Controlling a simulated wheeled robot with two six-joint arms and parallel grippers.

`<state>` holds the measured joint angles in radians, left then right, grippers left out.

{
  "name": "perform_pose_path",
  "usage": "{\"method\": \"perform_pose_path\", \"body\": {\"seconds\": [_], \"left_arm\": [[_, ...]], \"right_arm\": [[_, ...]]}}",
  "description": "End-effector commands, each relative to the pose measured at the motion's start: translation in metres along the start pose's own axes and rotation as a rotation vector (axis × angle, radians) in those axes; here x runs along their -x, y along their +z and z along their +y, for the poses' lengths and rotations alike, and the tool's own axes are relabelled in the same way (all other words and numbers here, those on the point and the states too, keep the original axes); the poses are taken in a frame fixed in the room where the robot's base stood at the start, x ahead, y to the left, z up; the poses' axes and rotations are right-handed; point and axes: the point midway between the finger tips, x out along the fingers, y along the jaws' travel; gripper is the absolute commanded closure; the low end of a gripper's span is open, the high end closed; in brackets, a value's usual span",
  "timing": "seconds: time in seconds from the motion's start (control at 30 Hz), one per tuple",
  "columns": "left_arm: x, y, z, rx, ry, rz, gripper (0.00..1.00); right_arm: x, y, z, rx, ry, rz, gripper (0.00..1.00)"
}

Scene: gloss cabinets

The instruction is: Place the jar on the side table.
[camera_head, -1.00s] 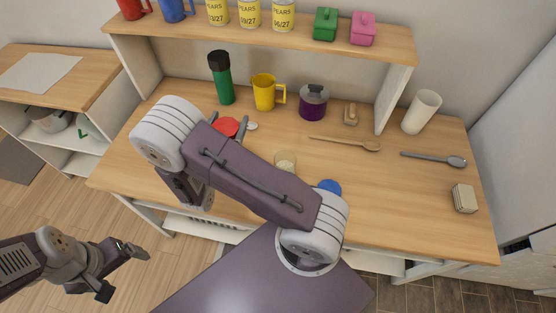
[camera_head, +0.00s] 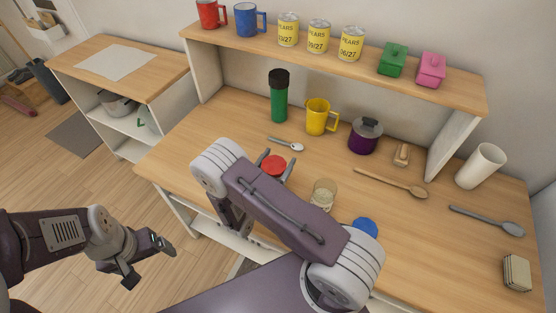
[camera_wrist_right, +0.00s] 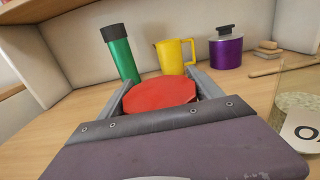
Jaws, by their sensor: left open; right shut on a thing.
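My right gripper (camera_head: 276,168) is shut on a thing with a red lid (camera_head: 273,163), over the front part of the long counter. In the right wrist view the red lid (camera_wrist_right: 160,93) sits between the two fingers; the body below it is hidden. A clear glass jar (camera_head: 323,194) with pale contents stands to the right of it; its label shows in part in the right wrist view (camera_wrist_right: 303,125). The side table (camera_head: 78,78) stands at the far left with a white sheet (camera_head: 115,62) on top. My left gripper (camera_head: 150,264) is open and empty, over the floor at lower left.
A green bottle (camera_head: 279,97), yellow mug (camera_head: 319,116), purple pot (camera_head: 364,137) and small spoon (camera_head: 285,143) are on the counter (camera_head: 215,130). A blue round thing (camera_head: 365,228) is partly behind my right arm. A raised shelf holds mugs, cans and boxes. The side table's top is otherwise clear.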

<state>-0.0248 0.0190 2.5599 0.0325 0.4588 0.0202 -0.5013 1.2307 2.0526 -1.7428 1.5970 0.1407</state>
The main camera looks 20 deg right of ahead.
Motion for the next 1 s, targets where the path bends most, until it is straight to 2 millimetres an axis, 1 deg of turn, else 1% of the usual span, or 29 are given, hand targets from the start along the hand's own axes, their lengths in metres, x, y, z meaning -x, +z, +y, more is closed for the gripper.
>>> {"method": "perform_pose_path", "body": {"seconds": [0.1, 0.13, 0.17, 0.2, 0.47, 0.57, 0.67, 0.9, 1.0], "left_arm": [[-0.004, 0.0, 0.0, 0.0, 0.0, 0.0, 0.12], [-0.003, 0.0, 0.0, 0.0, 0.0, 0.0, 0.12], [-0.002, 0.0, 0.0, 0.0, 0.0, 0.0, 0.12], [-0.002, 0.0, 0.0, 0.0, 0.0, 0.0, 0.12], [-0.002, 0.0, 0.0, 0.0, 0.0, 0.0, 0.12], [0.002, 0.0, 0.0, 0.0, 0.0, 0.0, 0.12], [-0.002, 0.0, 0.0, 0.0, 0.0, 0.0, 0.12], [-0.006, 0.001, 0.0, 0.0, 0.0, 0.0, 0.12], [-0.008, 0.001, 0.0, 0.0, 0.0, 0.0, 0.12]], "right_arm": [[0.0, -0.004, 0.0, 0.0, 0.0, -0.001, 0.98], [0.0, -0.003, 0.0, 0.0, 0.0, 0.0, 0.17], [0.0, -0.003, 0.0, 0.0, 0.0, 0.0, 0.09], [0.0, -0.003, 0.0, 0.0, 0.0, 0.0, 0.04], [0.0, -0.002, 0.0, 0.0, 0.0, 0.0, 0.04], [0.001, 0.003, 0.0, 0.0, 0.001, 0.0, 0.04], [0.016, 0.0, 0.002, 0.002, 0.007, 0.0, 0.04], [0.072, -0.001, 0.002, -0.001, 0.009, 0.0, 0.04], [0.092, 0.0, 0.001, -0.001, 0.006, 0.0, 0.04]]}}
